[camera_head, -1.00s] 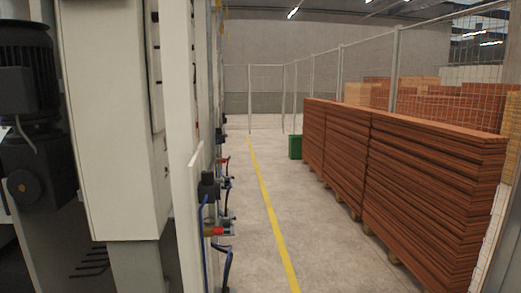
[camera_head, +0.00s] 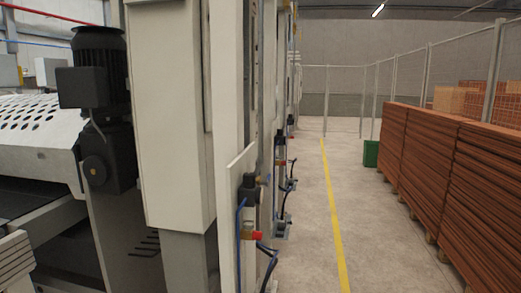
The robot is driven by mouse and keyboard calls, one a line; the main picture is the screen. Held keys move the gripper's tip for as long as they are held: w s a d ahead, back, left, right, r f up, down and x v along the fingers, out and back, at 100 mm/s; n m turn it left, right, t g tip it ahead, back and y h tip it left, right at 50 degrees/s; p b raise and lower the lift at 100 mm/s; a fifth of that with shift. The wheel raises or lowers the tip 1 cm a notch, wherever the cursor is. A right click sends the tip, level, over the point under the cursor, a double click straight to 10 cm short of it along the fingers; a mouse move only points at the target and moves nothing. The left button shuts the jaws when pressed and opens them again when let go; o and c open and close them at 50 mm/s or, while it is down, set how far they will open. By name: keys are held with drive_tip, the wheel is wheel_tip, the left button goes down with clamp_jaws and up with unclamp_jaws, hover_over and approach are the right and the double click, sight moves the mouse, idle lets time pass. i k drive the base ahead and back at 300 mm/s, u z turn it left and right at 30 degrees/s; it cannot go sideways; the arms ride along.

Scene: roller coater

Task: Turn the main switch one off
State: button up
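I cannot make out main switch one in the head view. A tall white machine cabinet (camera_head: 168,120) stands left of centre, seen at a steep angle, so its face toward the aisle is mostly hidden. Small valve units with a red part (camera_head: 251,235) and blue hoses sit low on a white panel (camera_head: 232,200) beside it. My gripper and arm are not in view.
A black motor (camera_head: 98,75) and a perforated white machine cover (camera_head: 35,125) are at the left. A concrete aisle with a yellow line (camera_head: 333,215) runs ahead, clear. Stacked reddish-brown boards (camera_head: 480,190), a green box (camera_head: 371,153) and a mesh fence (camera_head: 400,90) line the right.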

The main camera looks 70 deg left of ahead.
sight(175, 152)
drive_tip(key=i, duration=1.35)
drive_tip(key=u, duration=2.95)
drive_tip(key=k, duration=0.55)
drive_tip(key=z, duration=0.3)
drive_tip(key=i, duration=1.7)
drive_tip(key=u, duration=0.6)
